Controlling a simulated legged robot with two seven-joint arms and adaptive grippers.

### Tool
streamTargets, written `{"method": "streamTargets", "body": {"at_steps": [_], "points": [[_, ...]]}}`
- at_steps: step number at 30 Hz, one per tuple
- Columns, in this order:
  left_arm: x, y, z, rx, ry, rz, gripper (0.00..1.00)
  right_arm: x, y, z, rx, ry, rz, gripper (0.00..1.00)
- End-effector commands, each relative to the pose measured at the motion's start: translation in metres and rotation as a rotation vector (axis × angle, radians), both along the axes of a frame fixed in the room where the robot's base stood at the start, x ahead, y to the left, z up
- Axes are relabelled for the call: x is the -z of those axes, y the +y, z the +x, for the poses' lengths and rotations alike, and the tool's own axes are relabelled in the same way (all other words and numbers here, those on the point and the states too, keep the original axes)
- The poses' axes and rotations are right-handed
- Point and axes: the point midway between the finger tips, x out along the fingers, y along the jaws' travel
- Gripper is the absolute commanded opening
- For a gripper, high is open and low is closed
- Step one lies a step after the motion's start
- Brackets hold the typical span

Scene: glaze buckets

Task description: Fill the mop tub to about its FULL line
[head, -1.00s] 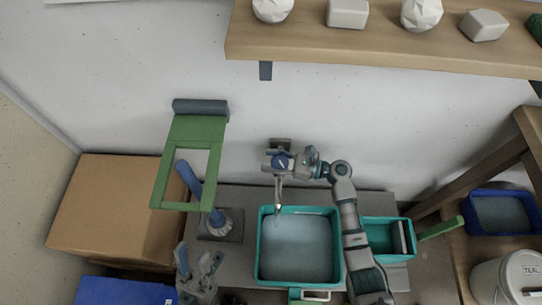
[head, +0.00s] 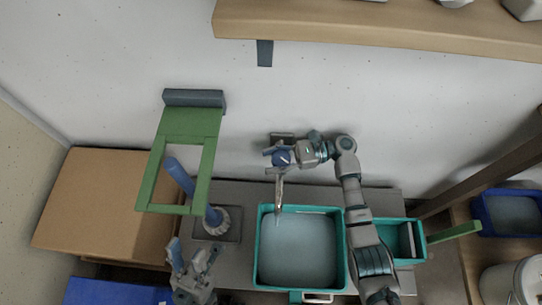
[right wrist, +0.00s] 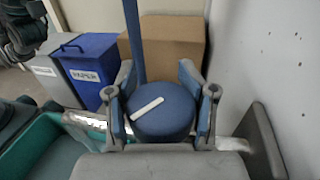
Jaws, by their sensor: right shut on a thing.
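The teal mop tub (head: 259,262) stands below the wall tap, with pale blue water (head: 300,250) across its inside. No FULL line is readable from here. The metal spout (head: 279,190) points down over the tub's back left part; a short pale streak shows below its tip. My right gripper (head: 281,158) is shut on the round blue tap knob. The right wrist view shows the knob (right wrist: 165,115) with a white mark, between both fingers. My left gripper (head: 193,256) is open and empty, left of the tub.
A green frame (head: 145,185) and a blue upright handle (head: 179,177) stand left of the tub. A cardboard box (head: 95,205) is further left. A smaller teal bin (head: 412,241) with a green handle adjoins on the right. A wooden shelf (head: 380,30) hangs above.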

Motion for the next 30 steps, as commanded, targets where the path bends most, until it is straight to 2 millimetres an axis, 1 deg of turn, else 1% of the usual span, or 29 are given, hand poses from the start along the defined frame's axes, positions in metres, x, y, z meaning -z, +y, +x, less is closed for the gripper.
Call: {"method": "streamTargets", "body": {"at_steps": [1, 26, 27, 28, 29, 30], "points": [[0.0016, -0.0003, 0.0009, 0.0, 0.001, 0.0, 0.39, 0.0032, -0.0038, 0.0027, 0.006, 0.004, -0.005, 0.17], [0.001, -0.0016, 0.0034, 0.001, -0.006, 0.001, 0.39, -0.0002, -0.0039, 0.0033, -0.013, -0.003, -0.003, 0.17], [0.0011, -0.0016, 0.0033, 0.001, -0.006, 0.001, 0.39, -0.0003, -0.0038, 0.0034, -0.013, -0.003, -0.003, 0.55], [0.0012, -0.0016, 0.0033, 0.001, -0.006, 0.001, 0.39, -0.0004, -0.0037, 0.0033, -0.013, -0.003, -0.003, 0.62], [0.0013, -0.0016, 0.0032, 0.001, -0.006, 0.001, 0.39, -0.0004, -0.0035, 0.0032, -0.014, -0.003, -0.002, 0.67], [0.0014, -0.0016, 0.0032, 0.001, -0.006, 0.001, 0.39, -0.0005, -0.0031, 0.0028, -0.015, -0.003, -0.002, 0.67]]}}
